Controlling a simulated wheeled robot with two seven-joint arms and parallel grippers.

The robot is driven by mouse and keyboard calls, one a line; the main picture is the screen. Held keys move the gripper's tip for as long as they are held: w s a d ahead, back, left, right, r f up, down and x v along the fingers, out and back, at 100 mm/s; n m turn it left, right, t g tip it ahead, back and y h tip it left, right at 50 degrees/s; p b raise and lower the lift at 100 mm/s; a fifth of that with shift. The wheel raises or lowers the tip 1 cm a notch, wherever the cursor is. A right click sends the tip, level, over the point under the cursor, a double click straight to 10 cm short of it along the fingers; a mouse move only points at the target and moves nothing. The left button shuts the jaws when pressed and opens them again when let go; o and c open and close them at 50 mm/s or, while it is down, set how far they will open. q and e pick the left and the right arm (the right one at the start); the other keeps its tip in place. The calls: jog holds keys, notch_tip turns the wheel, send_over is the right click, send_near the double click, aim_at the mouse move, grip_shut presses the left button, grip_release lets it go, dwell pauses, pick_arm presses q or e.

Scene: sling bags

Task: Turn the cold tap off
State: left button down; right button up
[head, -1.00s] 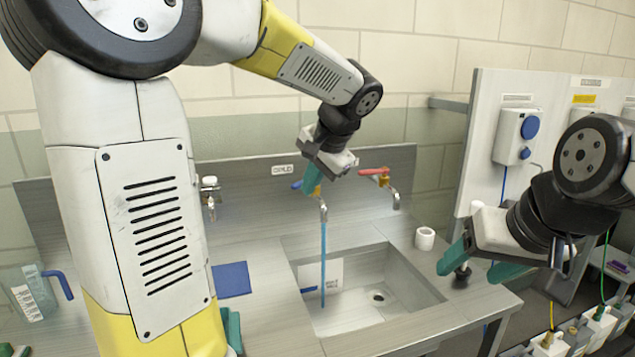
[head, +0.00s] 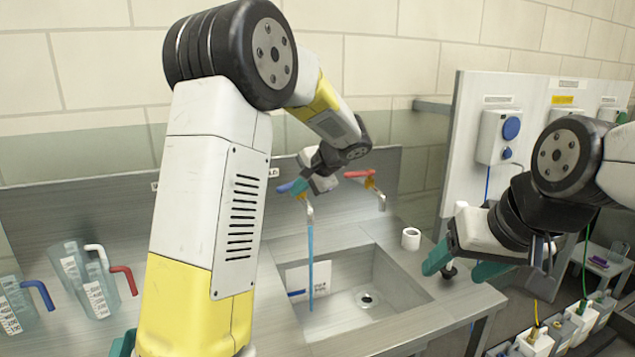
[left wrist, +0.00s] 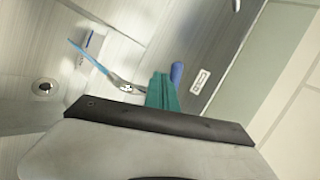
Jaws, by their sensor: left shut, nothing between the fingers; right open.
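The cold tap's blue handle (head: 284,188) shows at the back of the sink, and a blue stream of water (head: 311,260) falls from its spout (head: 309,214). My left gripper (head: 300,186) is shut and empty, right beside the blue handle. In the left wrist view the closed teal fingers (left wrist: 162,91) stand next to the blue handle (left wrist: 177,73); whether they touch it, I cannot tell. The spout and stream (left wrist: 93,58) show there too. My right gripper (head: 463,266) is open and empty, right of the sink.
The red-handled tap (head: 359,174) is just right of my left gripper. The sink (head: 400,318) has a drain (head: 367,299). A white cup (head: 411,239) stands on the right counter. Measuring jugs (head: 97,290) stand at the left. A panel with blue-knobbed boxes (head: 499,137) stands at the right.

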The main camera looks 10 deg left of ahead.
aim_at(280, 187)
pick_arm(q)
jog(key=shift+w+a+r, duration=0.1)
jog(key=shift+w+a, duration=0.85)
jog(key=shift+a, duration=0.3)
jog(key=a+m+h, duration=0.1)
jog(key=a+m+t, duration=0.1)
jog(key=shift+w+a+m+t+h, duration=0.1)
jog(key=shift+w+m+t+h, duration=0.1)
jog(key=shift+m+t+h, duration=0.15)
jog(key=shift+w+a, duration=0.3)
jog(key=shift+a, duration=0.15)
